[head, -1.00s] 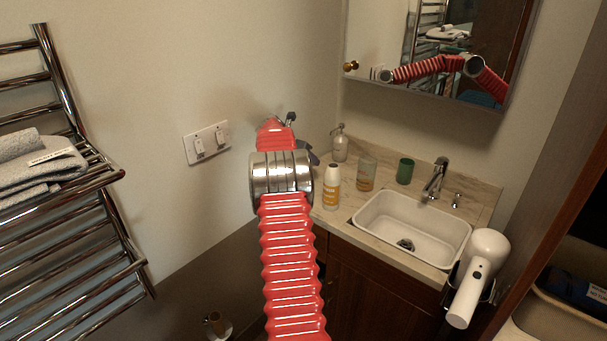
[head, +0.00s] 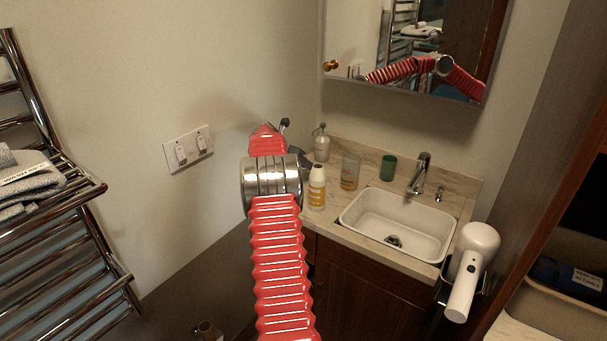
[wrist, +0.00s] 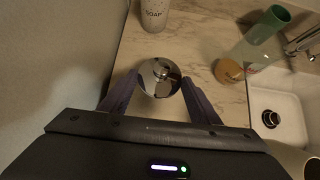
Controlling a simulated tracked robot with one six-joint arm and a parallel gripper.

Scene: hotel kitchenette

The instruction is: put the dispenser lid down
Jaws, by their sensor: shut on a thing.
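The dispenser lid (wrist: 160,78) is a round, shiny chrome cap with a small knob in its middle. It shows in the wrist view between the two dark purplish fingers of my gripper (wrist: 160,84), which is shut on it. The pale counter lies below it; I cannot tell how high above the counter it is. In the head view my gripper (head: 292,140) is mostly hidden behind my own wrist, and I cannot make out the lid there. A clear dispenser (head: 321,147) stands at the back of the counter; a container lettered SOAP (wrist: 155,14) is just beyond the lid.
A white bottle with an orange label (head: 317,188), an amber-bottomed glass (head: 350,172) and a green cup (head: 388,168) stand near the white sink (head: 395,224). Bare counter (wrist: 203,48) lies right of the lid. The wall (wrist: 60,60) is close on the left.

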